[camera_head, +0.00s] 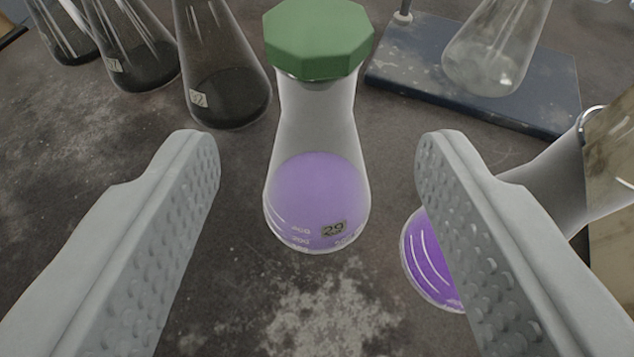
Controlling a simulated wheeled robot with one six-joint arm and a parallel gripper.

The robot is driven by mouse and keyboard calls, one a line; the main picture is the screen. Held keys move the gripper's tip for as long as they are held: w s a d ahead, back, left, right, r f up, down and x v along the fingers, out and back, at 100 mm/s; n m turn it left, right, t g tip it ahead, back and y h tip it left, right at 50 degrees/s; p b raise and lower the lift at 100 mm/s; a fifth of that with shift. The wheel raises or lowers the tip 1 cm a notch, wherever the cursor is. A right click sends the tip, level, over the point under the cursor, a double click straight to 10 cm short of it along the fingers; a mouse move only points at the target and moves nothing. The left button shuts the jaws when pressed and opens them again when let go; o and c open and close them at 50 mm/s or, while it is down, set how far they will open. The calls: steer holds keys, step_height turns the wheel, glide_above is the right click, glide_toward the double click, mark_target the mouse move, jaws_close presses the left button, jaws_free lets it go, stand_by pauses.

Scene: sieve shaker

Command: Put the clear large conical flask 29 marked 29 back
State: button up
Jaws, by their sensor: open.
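The clear conical flask marked 29 (320,190) stands upright on the dark, worn bench top, ahead of my gripper in the middle of the view. It holds purple liquid, has white graduation marks and a small label reading 29, and wears a green octagonal cap (318,38). My gripper (318,160) is open, with one grey dimpled finger to the left of the flask and one to the right. There is clear space between each finger and the flask, and nothing is held.
Another flask with purple liquid (425,255) is at the right, partly hidden behind the right finger. Several dark flasks, including one at the upper left (228,75), stand behind. A blue stand base (400,70) with a clear flask (490,55) is at the upper right. Bare bench lies in front.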

steer(key=shift+v, duration=0.85)
steer(key=s+d+r+t+y, duration=0.1)
steer(key=s+d+r, duration=0.3)
steer(key=s, duration=0.3)
steer(key=s+d+r+t, duration=0.2)
steer(key=s+d+r, duration=0.25)
steer(key=s, duration=0.25)
steer(key=s+d+r+t+y, duration=0.1)
steer(key=s+d+r, duration=0.25)
steer(key=s, duration=0.35)
steer(key=s+d+h, duration=0.2)
steer(key=s+d, duration=0.2)
steer(key=s, duration=0.7)
steer(key=shift+f, duration=0.35)
steer(key=shift+d, duration=0.1)
